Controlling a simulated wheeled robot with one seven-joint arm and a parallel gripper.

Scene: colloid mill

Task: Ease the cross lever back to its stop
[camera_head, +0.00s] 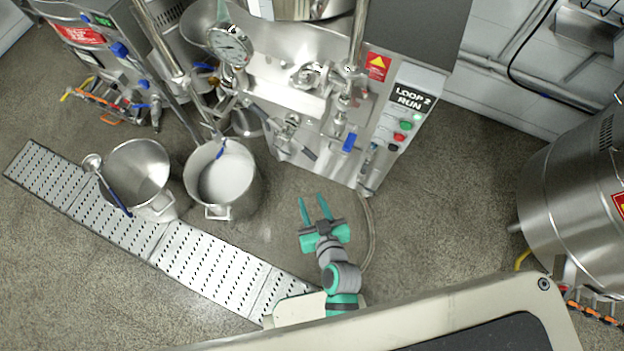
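My gripper (313,200) is teal and grey, and it is over the floor in front of the steel mill unit. Its two fingers are apart with nothing between them, and it touches nothing. The mill unit carries several steel valves and handles. A steel fitting with short arms (313,74) is higher on the unit. I cannot tell which of these is the cross lever, or how far it is turned.
Two steel pots stand at left, an empty one (139,166) and one with white liquid (221,180). A perforated drain grate (200,265) crosses the floor. Floor at right is clear before a large tank (575,205).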

